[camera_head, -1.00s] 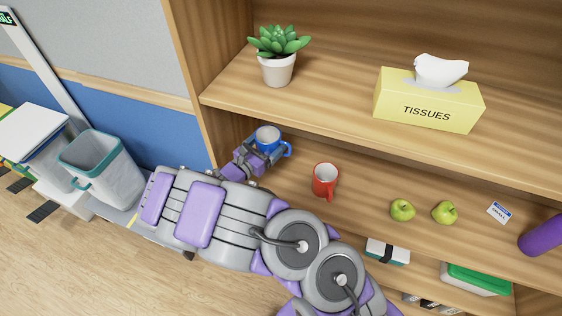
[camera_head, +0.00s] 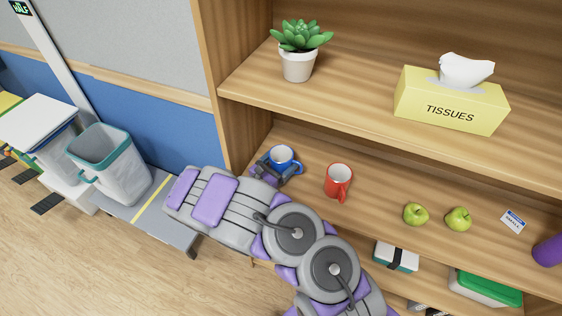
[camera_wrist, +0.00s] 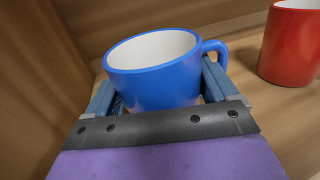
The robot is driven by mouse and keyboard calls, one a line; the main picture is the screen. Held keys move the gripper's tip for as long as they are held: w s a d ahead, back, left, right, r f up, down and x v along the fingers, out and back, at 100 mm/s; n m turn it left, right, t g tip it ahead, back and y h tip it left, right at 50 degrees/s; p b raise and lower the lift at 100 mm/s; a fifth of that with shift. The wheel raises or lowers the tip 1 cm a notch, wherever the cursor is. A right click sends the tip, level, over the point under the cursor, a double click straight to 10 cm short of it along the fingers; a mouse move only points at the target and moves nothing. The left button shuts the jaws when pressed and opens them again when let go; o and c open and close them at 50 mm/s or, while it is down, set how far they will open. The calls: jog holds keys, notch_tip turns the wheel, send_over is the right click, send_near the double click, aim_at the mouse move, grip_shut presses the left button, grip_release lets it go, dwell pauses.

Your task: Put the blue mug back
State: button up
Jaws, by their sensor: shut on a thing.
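The blue mug (camera_head: 281,157) with a white inside is upright at the left end of the middle shelf (camera_head: 376,188), near the side panel. My gripper (camera_head: 275,163) is shut on it, with one finger on each side. In the wrist view the blue mug (camera_wrist: 155,75) fills the space between the fingers of my gripper (camera_wrist: 160,98), its handle to the right. Its base is hidden, so I cannot tell whether it touches the shelf.
A red mug (camera_head: 338,181) stands just right of the blue mug; it also shows in the wrist view (camera_wrist: 290,45). Two green apples (camera_head: 437,217) and a small card (camera_head: 513,222) lie farther right. The upper shelf holds a potted plant (camera_head: 298,60) and a tissue box (camera_head: 450,100).

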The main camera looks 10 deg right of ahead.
jog(key=shift+d+f, duration=0.1)
jog(key=shift+d, duration=0.2)
jog(key=o, duration=0.9)
jog(key=shift+d, duration=0.35)
jog(key=shift+o, duration=0.8)
jog(key=shift+d, duration=0.5)
jog(key=shift+a, duration=0.55)
jog(key=p+v, duration=0.2)
jog(key=v, duration=0.9)
jog(key=shift+d+r, duration=0.1)
jog(key=shift+r, duration=0.15)
jog(key=s+d+r+m+g, duration=0.6)
jog(key=d+r+m+g, duration=0.1)
jog(key=d+r+m, duration=0.15)
jog(key=s+d+r+m+g, duration=0.6)
jog(key=s+d+r+m, duration=0.1)
jog(key=d+r, duration=0.2)
jog(key=s+r+m+g+y, duration=0.25)
jog(key=s+m+y, duration=0.4)
jog(key=s, duration=0.55)
jog(key=s+a+r+m+t+y, duration=0.2)
jog(key=s+a+m+y, duration=0.1)
jog(key=s+a+y, duration=0.5)
jog(key=shift+s+a+r+t, duration=0.2)
jog(key=shift+s+a+t, duration=0.25)
jog(key=shift+s, duration=0.75)
